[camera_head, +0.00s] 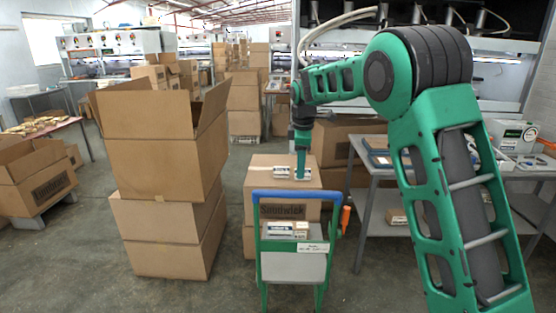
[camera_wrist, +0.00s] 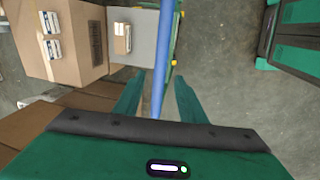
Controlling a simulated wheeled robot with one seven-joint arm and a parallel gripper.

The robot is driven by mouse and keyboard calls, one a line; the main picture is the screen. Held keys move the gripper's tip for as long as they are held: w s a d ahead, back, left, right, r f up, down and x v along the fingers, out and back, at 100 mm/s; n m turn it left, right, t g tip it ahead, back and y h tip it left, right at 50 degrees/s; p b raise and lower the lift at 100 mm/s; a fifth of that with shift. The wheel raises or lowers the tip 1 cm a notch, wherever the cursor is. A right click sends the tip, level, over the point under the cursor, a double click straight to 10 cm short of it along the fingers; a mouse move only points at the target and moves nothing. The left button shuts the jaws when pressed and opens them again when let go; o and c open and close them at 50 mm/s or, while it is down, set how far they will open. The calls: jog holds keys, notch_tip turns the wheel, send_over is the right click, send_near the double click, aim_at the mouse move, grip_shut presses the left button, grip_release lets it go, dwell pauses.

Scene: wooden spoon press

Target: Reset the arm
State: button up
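My green arm reaches out from the right in the head view, with my gripper (camera_head: 301,172) pointing down near the cart's blue handle (camera_head: 268,195). In the wrist view my gripper (camera_wrist: 158,92) has its two green fingers spread apart. The blue handle (camera_wrist: 165,50) runs through the gap between them in the picture; I cannot tell whether it lies between the fingers or below them. I see nothing held.
A grey metal table (camera_head: 380,172) stands right. Floor between stack and cart is clear.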

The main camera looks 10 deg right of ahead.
jog(key=s+d+r+m+g, duration=0.1)
jog(key=s+d+r+m, duration=0.1)
jog(key=s+d+m, duration=0.65)
jog(key=s+d+r+m, duration=0.1)
jog(key=s+d+m, duration=0.2)
jog(key=s+d, duration=0.9)
jog(key=s+f+m, duration=0.2)
jog(key=s+m, duration=0.1)
jog(key=s, duration=0.7)
jog(key=s+f+m, duration=0.2)
jog(key=s+m, duration=0.2)
jog(key=s, duration=0.7)
jog(key=s+f+m+g, duration=0.1)
jog(key=s+f+m, duration=0.1)
jog(key=s, duration=0.8)
jog(key=shift+s+a+f+m+y, duration=0.15)
jog(key=shift+f+m+y, duration=0.2)
jog(key=shift+m, duration=0.3)
jog(key=shift+w+f, duration=0.3)
jog(key=shift+w, duration=0.35)
jog(key=shift+c, duration=0.2)
